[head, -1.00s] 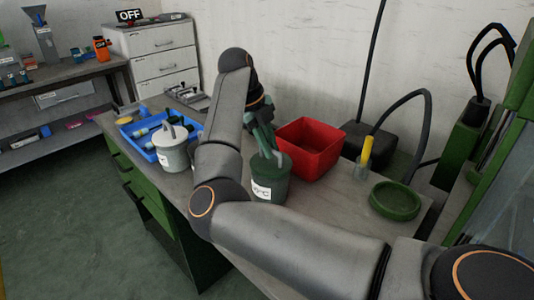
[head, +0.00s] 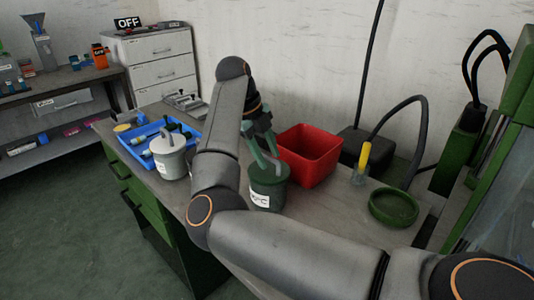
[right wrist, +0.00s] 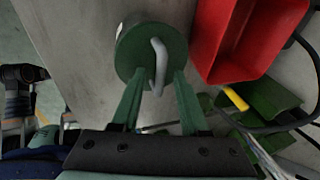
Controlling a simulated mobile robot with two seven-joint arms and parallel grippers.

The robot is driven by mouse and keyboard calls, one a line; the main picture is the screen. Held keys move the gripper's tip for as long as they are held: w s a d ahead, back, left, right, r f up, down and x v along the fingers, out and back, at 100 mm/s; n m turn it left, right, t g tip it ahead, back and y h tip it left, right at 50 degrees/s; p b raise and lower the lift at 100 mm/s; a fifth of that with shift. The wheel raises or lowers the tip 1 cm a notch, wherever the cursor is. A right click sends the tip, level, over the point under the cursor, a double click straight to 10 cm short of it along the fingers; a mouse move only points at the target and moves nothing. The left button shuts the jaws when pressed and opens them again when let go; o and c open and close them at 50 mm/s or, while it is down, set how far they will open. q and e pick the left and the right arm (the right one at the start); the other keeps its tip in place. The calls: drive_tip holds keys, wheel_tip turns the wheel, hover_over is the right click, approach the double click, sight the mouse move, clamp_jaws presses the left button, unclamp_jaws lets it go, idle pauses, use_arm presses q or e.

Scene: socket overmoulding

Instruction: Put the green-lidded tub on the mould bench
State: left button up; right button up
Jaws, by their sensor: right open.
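The green-lidded tub (head: 268,195) is a dark green pot with a white label and a grey loop handle. It stands upright on the grey worktop, left of and in front of a red bin. In the right wrist view the tub's lid (right wrist: 135,45) and handle lie just beyond my fingers. My right gripper (head: 264,160) is open and empty at the tub's lid. In the right wrist view its fingers (right wrist: 156,82) are spread to either side of the handle; contact cannot be told. No surface is clearly marked as the mould bench.
The red bin (head: 310,158) stands close beside the tub. A white-grey tub (head: 170,160) and a blue tray (head: 135,150) are to the left. A green dish (head: 394,206) and a glass with a yellow stick (head: 364,160) are to the right. Another bench (head: 60,73) stands at far left.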

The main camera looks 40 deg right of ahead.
drive_tip(key=p+v, duration=0.1)
drive_tip(key=v, duration=1.1)
